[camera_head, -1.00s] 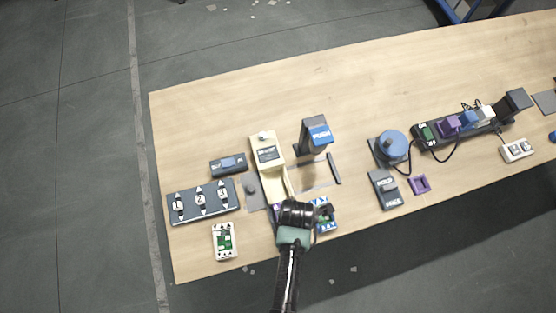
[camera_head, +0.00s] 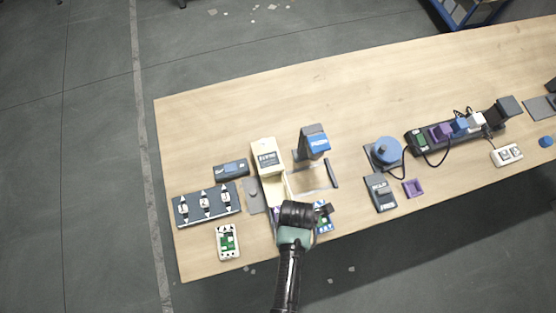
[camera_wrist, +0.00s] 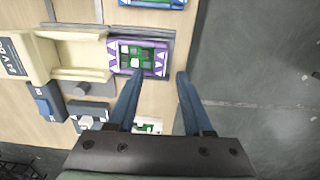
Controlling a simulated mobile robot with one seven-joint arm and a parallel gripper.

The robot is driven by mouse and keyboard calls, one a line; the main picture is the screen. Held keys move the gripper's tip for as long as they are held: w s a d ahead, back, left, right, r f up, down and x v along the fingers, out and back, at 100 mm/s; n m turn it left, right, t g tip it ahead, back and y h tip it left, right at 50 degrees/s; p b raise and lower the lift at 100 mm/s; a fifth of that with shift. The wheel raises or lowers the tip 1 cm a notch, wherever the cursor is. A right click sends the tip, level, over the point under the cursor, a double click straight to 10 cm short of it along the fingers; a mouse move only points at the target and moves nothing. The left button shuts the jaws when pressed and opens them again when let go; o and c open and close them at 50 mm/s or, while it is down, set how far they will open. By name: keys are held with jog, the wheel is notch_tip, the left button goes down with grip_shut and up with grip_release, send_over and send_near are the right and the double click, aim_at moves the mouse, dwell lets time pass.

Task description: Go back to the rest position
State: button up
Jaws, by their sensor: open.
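My gripper (camera_wrist: 157,88) is open and empty in the wrist view, its two blue-grey fingers apart. It also shows in the head view (camera_head: 298,213), above the near edge of the table, hiding part of what lies beneath. A purple-framed piece with a green circuit board (camera_wrist: 138,58) sits just beyond the fingertips, in or against the cream fixture (camera_wrist: 75,52). The fingers are not closed on it. The cream fixture also shows in the head view (camera_head: 267,160).
The wooden table (camera_head: 220,110) has a clear back half. A numbered dark panel (camera_head: 206,204) and a white-framed board (camera_head: 228,242) lie at left. A blue-topped post (camera_head: 313,142), a blue round device (camera_head: 387,151) and a dark rail of modules (camera_head: 450,133) stand to the right.

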jog(key=shift+r+p, duration=0.65)
jog(key=shift+r, duration=0.25)
jog(key=shift+f, duration=0.1)
jog(key=w+d+r+m+t+b, duration=0.1)
jog(key=w+r+m+t+b, duration=0.2)
jog(key=w+r, duration=0.5)
jog(key=w+r+m+t+b, duration=0.2)
jog(key=w+r+t, duration=0.2)
jog(key=w, duration=0.8)
jog(key=w+r+m+t+h+b, duration=0.1)
jog(key=w+r+m+t+b, duration=0.15)
jog(key=w+r, duration=0.4)
jog(key=w+r+m+t+b, duration=0.2)
jog(key=w+r+m+t, duration=0.15)
jog(key=r, duration=0.65)
notch_tip(320, 180, up, 19)
jog(key=s+a+m+t+b, duration=0.2)
jog(key=m+t+b, duration=0.2)
jog(key=t, duration=0.2)
jog(key=s+a+r+m+t+b, duration=0.1)
jog(key=s+r+m+t, duration=0.2)
jog(key=s+r, duration=0.4)
jog(key=s+a+r+m+t+y+b, duration=0.1)
jog(key=s+r+t, duration=0.4)
jog(key=r, duration=0.7)
jog(key=s+m+b, duration=0.1)
jog(key=s+m, duration=0.1)
jog(key=shift+s+m+b, duration=0.3)
jog(key=shift+s, duration=0.1)
